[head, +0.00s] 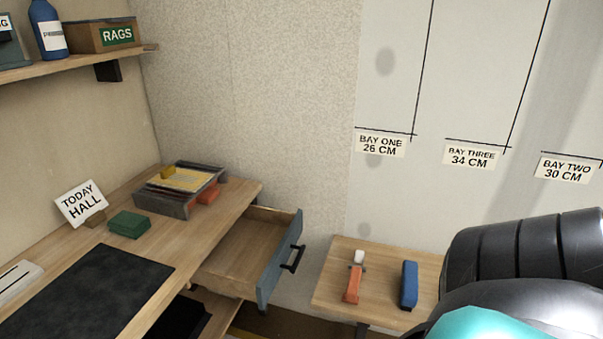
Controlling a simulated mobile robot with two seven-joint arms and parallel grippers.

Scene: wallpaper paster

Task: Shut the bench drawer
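The bench drawer (240,262) stands pulled out from the right side of the wooden bench (225,203). Its inside is bare wood and looks empty where I can see it. Its front panel (281,259) is blue-grey, with a dark bar handle (293,258) on the outer face. A large dark and teal part of my own arm fills the lower right corner of the head view, and no fingertips show there. My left gripper is not in view. Nothing is seen touching the drawer.
A small side table (333,285) with an orange-handled tool (353,280) and a blue block (409,284) stands just right of the drawer. The bench carries a grey tray (163,205), a green box (129,224) and a dark mat (85,295). A shelf (60,63) hangs upper left.

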